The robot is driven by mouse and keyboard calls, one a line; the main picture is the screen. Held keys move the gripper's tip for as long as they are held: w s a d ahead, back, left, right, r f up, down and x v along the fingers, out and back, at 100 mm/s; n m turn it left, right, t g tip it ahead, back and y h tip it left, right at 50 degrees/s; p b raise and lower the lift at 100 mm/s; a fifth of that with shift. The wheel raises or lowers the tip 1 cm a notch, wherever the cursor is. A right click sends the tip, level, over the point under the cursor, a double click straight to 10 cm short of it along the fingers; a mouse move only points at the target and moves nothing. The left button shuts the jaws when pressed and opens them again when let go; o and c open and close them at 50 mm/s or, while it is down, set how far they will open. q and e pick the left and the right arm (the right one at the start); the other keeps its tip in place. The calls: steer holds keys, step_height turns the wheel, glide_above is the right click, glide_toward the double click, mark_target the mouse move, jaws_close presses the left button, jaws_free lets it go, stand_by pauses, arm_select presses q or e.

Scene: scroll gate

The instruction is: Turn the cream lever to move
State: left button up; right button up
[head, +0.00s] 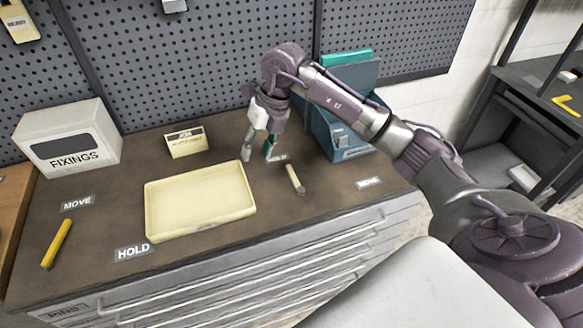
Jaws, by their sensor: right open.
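The cream lever (294,180) is a short bar on the brown bench top, right of the pale yellow tray (200,199). It lies slanted, its near end toward the bench's front edge. A label (368,183) that seems to read MOVE is to its right, and another label (279,158), partly hidden by my gripper, is just beyond it. My right gripper (257,153) is open and empty, fingers pointing down, apart from the lever and to its upper left. My left gripper is not in view.
A FIXINGS box (68,138), a small card (187,142) and a blue holder (347,132) stand along the back, before the pegboard (200,60).

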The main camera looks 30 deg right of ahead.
mark_target(292, 172)
steer(key=d+r+m+g+h, duration=0.15)
steer(key=d+h, duration=0.25)
steer(key=d, duration=0.5)
steer(key=shift+t, duration=0.25)
steer(key=f+p, duration=0.1)
steer(key=f, duration=0.3)
steer(key=f+p, duration=0.1)
steer(key=f, duration=0.2)
steer(key=s+f+p, duration=0.1)
steer(key=f, duration=0.3)
steer(key=shift+a+f, duration=0.15)
steer(key=shift+f, duration=0.8)
steer(key=shift+w, duration=0.1)
jaws_close()
